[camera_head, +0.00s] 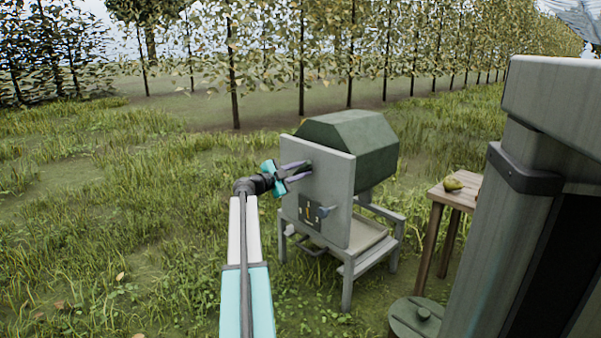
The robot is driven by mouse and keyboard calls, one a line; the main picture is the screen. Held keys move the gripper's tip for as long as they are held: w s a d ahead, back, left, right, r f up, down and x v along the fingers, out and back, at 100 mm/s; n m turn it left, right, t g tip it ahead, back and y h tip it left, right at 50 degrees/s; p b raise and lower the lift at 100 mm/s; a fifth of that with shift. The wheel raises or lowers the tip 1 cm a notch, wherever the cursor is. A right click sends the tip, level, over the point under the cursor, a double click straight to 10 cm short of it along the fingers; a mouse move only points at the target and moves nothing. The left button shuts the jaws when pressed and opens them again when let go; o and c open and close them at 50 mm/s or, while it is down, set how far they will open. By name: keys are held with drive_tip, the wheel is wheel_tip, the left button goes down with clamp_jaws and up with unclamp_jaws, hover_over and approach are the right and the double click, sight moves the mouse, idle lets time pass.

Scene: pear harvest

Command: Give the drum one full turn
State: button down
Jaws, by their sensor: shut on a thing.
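The green many-sided drum (362,143) lies on its side behind a grey upright panel (336,215) on a wooden stand (347,283). My gripper (307,170) reaches in from the left to the upper left part of the panel. It is shut on a small dark part at the panel's face, which looks like the drum's handle but is mostly hidden by the fingers. A dark plate (311,213) with a small blue-grey lever (324,211) is on the panel below my gripper.
A pale tray (368,238) sits under the drum. A wooden table (447,197) with a pear (453,185) stands to the right. A large grey wooden structure (545,160) fills the right edge, with a round green lid (420,318) beside it. Grass at left is clear.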

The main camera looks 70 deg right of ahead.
drive_tip(key=shift+m, duration=1.5)
drive_tip(key=c, duration=1.4)
unclamp_jaws()
drive_tip(key=shift+c, duration=0.2)
drive_tip(key=v, duration=1)
drive_tip(key=shift+n, duration=0.3)
